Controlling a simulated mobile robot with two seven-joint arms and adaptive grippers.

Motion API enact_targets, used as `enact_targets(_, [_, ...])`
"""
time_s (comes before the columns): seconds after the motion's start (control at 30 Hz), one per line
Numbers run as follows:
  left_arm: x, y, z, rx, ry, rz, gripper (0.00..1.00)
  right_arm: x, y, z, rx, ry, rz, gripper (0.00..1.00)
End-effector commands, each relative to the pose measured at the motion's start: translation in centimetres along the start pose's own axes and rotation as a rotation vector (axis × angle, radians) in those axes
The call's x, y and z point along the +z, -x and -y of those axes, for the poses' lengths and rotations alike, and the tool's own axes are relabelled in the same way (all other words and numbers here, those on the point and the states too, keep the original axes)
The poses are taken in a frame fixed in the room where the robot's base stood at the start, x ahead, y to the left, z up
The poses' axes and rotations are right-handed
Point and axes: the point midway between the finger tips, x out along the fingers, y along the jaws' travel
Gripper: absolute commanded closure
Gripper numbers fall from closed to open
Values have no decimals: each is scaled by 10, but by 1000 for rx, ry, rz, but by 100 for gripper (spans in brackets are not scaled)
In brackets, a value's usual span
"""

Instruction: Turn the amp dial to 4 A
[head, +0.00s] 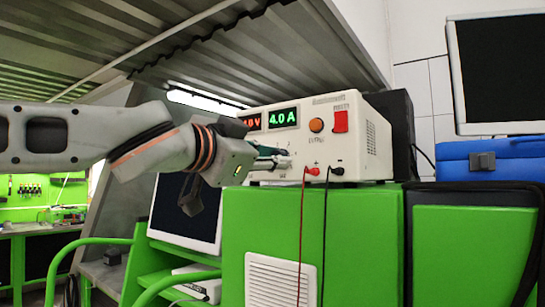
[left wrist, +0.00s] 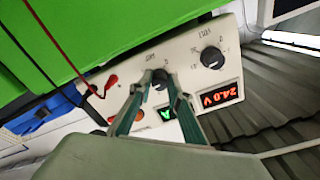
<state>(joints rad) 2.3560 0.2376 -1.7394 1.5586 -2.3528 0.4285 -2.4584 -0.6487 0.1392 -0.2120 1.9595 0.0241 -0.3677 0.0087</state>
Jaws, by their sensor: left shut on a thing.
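The cream power supply (head: 372,148) stands on a green cabinet. Its green amp display (head: 283,118) reads 4.0 A; the red volt display (head: 251,122) beside it is partly hidden by my arm. In the left wrist view the volt display (left wrist: 221,96) reads 24.0 V upside down, and the amp display is mostly covered by a finger. My left gripper (head: 279,157) is at the front panel, its fingertips (left wrist: 156,89) shut on the black amp dial (left wrist: 160,76). The dial is hidden in the head view. The volt dial (left wrist: 212,58) is free. My right gripper is out of view.
An orange button (head: 316,125) and a red switch (head: 340,121) are right of the displays. Red and black leads (head: 301,215) hang from the lower panel over the green cabinet (head: 365,235). A blue case (head: 500,160) with a screen is at the right.

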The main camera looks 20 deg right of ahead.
Motion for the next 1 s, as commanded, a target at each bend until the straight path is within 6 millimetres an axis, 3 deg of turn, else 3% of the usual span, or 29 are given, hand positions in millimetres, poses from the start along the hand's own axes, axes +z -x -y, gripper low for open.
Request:
enact_targets(0.23, [2,0,-1,2,2,2,100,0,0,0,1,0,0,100])
enact_targets(0.27, [2,0,-1,2,2,2,74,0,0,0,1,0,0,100])
enact_targets(0.3, [2,0,-1,2,2,2,66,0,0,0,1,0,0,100])
enact_targets(0.73, [0,6,1,0,2,0,66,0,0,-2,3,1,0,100])
enact_targets(1.0, [0,52,1,-1,3,0,66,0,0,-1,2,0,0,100])
